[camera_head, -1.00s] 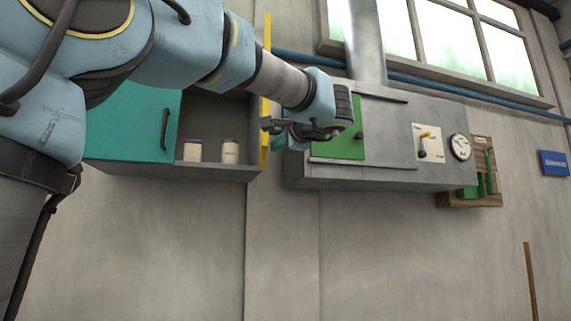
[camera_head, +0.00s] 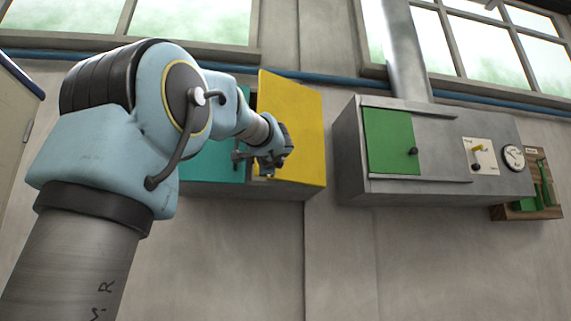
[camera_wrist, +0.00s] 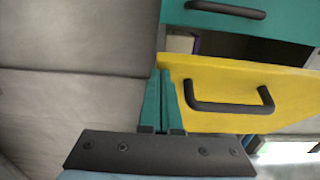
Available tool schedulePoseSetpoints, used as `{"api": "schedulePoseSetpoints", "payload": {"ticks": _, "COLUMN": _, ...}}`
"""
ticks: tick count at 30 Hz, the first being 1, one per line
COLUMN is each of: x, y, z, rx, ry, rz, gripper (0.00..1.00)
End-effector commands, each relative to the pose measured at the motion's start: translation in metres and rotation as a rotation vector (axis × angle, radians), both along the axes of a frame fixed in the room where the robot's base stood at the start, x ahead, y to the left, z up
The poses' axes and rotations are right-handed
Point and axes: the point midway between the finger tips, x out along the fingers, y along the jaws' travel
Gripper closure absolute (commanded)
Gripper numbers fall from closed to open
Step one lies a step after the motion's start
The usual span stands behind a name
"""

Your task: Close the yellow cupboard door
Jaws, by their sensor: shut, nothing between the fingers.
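The yellow cupboard door (camera_head: 302,130) stands partly closed, its broad outer face now showing in the head view. In the wrist view, the yellow door (camera_wrist: 225,80) has a dark bar handle (camera_wrist: 232,106). A dark gap stays between it and the teal door (camera_wrist: 285,24), so it is ajar. My gripper (camera_head: 270,157) is in front of the cupboard, at the yellow door's left part in the head view. In the wrist view, its teal fingers (camera_wrist: 164,80) are shut and empty, beside the yellow door's edge. Whether they touch it cannot be told.
The teal door (camera_head: 215,168) is largely behind my arm. A purple-lidded jar (camera_wrist: 181,43) shows in the gap. A grey metal box (camera_head: 350,150) with a green panel (camera_head: 390,140) hangs to the right. A wooden-backed switch (camera_head: 540,185) is farther right. The wall below is clear.

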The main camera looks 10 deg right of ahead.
Motion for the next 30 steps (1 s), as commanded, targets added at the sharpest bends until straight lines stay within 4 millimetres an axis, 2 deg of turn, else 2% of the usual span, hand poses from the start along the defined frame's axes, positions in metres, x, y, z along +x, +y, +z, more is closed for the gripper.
{"api": "schedulePoseSetpoints", "payload": {"ticks": 1, "x": 0.012, "y": 0.007, "z": 0.002, "rx": 0.000, "ry": 0.002, "rz": 0.005, "gripper": 1.00}}
{"api": "schedulePoseSetpoints", "payload": {"ticks": 6, "x": 0.044, "y": 0.020, "z": 0.002, "rx": 0.001, "ry": 0.002, "rz": 0.004, "gripper": 1.00}}
{"api": "schedulePoseSetpoints", "payload": {"ticks": 12, "x": 0.072, "y": 0.028, "z": 0.002, "rx": 0.001, "ry": 0.002, "rz": 0.003, "gripper": 1.00}}
{"api": "schedulePoseSetpoints", "payload": {"ticks": 19, "x": 0.088, "y": 0.031, "z": 0.001, "rx": 0.000, "ry": 0.001, "rz": 0.002, "gripper": 1.00}}
{"api": "schedulePoseSetpoints", "payload": {"ticks": 30, "x": 0.091, "y": 0.031, "z": 0.000, "rx": 0.000, "ry": 0.000, "rz": 0.000, "gripper": 1.00}}
